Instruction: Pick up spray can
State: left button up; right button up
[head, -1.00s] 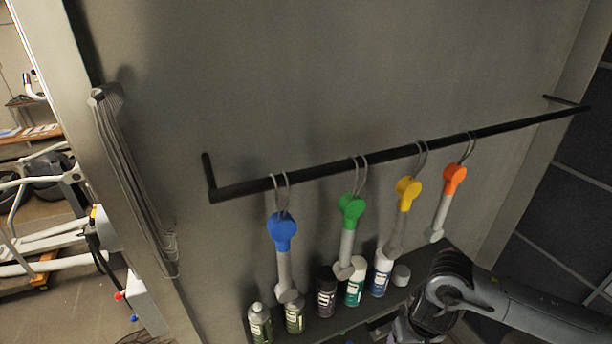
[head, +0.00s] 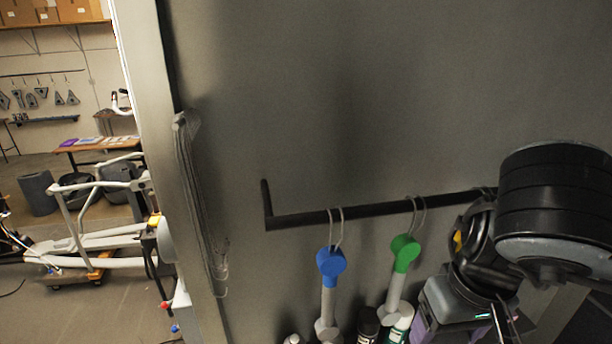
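Tops of spray cans or bottles show at the bottom edge: a dark-capped one (head: 368,322), a white-topped one with a green label (head: 401,322), and the tip of another (head: 293,339). Their lower parts are cut off by the frame. I cannot tell which one is the task's spray can. My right arm comes in from the right, large and close to the camera. My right gripper (head: 505,322) points down at the bottom edge, right of the visible cans. Its fingertips are cut off, so its opening and any hold are hidden. My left gripper is not in view.
A black wall rail (head: 345,211) carries hanging tools with a blue head (head: 330,262) and a green head (head: 404,253), just above the cans. My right arm hides the rail's right part. Grey cables (head: 200,215) hang at the left. An elliptical machine (head: 95,255) stands on the floor beyond.

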aim_at(460, 335)
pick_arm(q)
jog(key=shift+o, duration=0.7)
pick_arm(e)
jog(key=shift+s+d+r+m, duration=0.15)
jog(key=shift+d+r, duration=0.15)
jog(key=shift+r, duration=0.25)
jog(key=shift+s+d+r+m, duration=0.15)
jog(key=shift+d+r, duration=0.1)
jog(key=shift+r, duration=0.25)
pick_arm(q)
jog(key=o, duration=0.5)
pick_arm(e)
jog(key=shift+s+d+r, duration=0.1)
jog(key=shift+d+r, duration=0.15)
jog(key=shift+r, duration=0.1)
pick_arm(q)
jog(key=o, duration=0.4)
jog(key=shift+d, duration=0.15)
